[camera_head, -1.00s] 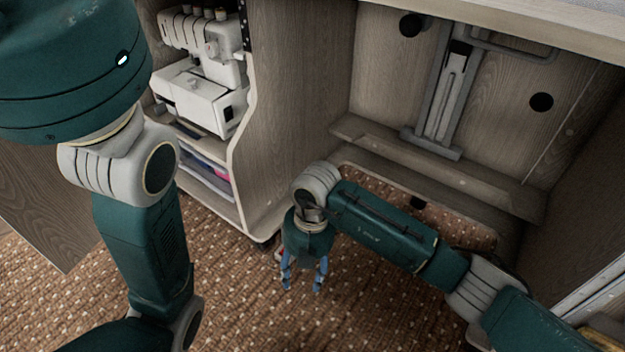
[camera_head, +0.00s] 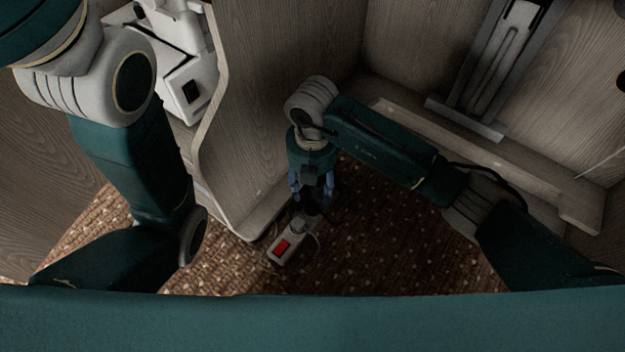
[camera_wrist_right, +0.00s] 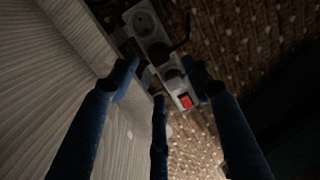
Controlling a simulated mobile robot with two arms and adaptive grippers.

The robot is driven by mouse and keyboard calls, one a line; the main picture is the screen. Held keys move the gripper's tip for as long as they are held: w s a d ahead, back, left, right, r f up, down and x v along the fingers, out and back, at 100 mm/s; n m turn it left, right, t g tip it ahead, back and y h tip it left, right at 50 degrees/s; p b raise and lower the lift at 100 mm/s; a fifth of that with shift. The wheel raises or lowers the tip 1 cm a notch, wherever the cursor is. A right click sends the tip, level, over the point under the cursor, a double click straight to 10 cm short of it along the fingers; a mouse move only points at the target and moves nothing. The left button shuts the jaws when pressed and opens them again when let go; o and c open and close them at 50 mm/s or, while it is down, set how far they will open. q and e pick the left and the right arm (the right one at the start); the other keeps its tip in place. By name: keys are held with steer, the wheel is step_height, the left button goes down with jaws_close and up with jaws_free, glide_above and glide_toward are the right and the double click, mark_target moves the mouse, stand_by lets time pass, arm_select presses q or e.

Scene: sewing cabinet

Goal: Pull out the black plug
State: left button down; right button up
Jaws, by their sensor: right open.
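A light grey power strip (camera_head: 290,238) with a red switch lies on the carpet below my right gripper (camera_head: 312,192) in the head view. In the right wrist view the power strip (camera_wrist_right: 146,28) runs from the top toward the centre, with its red switch (camera_wrist_right: 185,101) at the near end. A dark round shape, seemingly the black plug (camera_wrist_right: 172,78), sits on the strip near the switch. My right gripper (camera_wrist_right: 160,82) is open, its blue fingers spread around this part of the strip. Contact cannot be told. My left gripper is out of view.
A wooden cabinet side panel (camera_head: 245,120) stands close left of my right gripper, and it fills the left of the wrist view (camera_wrist_right: 50,75). A white sewing machine (camera_head: 185,90) is on a shelf at left. Open carpet (camera_head: 400,240) lies right of the strip.

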mark_target(312, 204)
step_height(312, 204, down, 8)
steer(key=b, duration=0.5)
steer(key=shift+r, duration=0.1)
steer(key=shift+w+r, duration=0.1)
jaws_close()
jaws_free()
steer(key=shift+a, duration=0.1)
steer(key=shift+r, duration=0.1)
